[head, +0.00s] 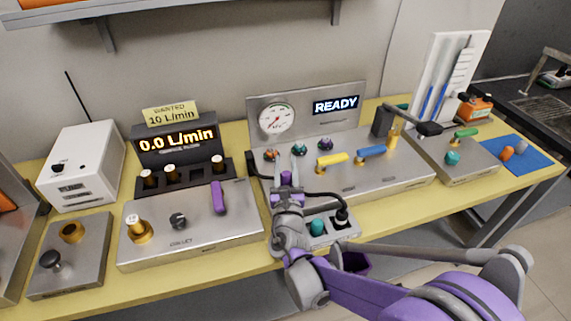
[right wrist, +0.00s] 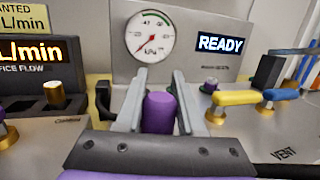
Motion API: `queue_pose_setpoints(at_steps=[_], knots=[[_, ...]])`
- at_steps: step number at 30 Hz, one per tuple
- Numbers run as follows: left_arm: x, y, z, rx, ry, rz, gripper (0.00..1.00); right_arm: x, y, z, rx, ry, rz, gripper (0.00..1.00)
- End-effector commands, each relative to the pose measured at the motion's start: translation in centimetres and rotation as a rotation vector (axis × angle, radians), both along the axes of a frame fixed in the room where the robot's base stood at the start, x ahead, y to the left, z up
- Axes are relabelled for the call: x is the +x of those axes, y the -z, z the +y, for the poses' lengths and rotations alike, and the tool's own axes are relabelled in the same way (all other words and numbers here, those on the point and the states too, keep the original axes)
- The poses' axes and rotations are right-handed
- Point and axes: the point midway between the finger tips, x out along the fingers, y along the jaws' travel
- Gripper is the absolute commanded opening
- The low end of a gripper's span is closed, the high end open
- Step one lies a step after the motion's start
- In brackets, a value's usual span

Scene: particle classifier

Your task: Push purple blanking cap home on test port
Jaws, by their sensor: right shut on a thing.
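My right gripper (head: 286,166) reaches in over the front of the steel panel with the gauge. It is shut on the purple blanking cap (head: 287,178). In the right wrist view the cap (right wrist: 159,112) stands upright between the two grey fingers (right wrist: 160,92), with its rounded top showing. The cap's lower end is hidden by the gripper, so I cannot tell whether it touches a port. I cannot pick out the test port for sure; the fingers cover part of the fittings below the gauge. My left gripper is not in view.
The pressure gauge (head: 276,118) and READY display (head: 336,105) stand behind the gripper. Yellow (head: 332,159) and blue (head: 371,152) lever handles lie to its right. The flow unit with a purple lever (head: 218,197) is on the left. A small tray (head: 345,234) sits in front.

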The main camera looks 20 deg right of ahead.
Motion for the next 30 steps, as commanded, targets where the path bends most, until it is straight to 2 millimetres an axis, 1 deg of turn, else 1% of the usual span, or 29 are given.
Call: queue_pose_setpoints(at_steps=[17,18,20,21,23,24,30], knots=[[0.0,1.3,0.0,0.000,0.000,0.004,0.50,0.0,1.6,0.0,0.001,-0.001,0.002,0.00],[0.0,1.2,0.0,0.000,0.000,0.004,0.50,0.0,1.6,0.0,0.001,-0.001,0.002,0.41],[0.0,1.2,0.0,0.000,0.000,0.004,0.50,0.0,1.5,0.0,0.001,-0.001,0.001,0.52],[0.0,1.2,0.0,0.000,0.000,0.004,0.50,0.0,1.5,0.0,0.001,-0.001,0.001,0.59],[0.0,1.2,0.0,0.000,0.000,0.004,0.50,0.0,1.5,0.0,0.001,-0.001,0.001,0.70],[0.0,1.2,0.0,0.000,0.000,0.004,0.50,0.0,1.5,0.0,0.001,-0.001,0.001,0.73],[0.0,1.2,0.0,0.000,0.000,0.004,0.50,0.0,1.5,0.0,0.001,-0.001,0.001,0.73]])
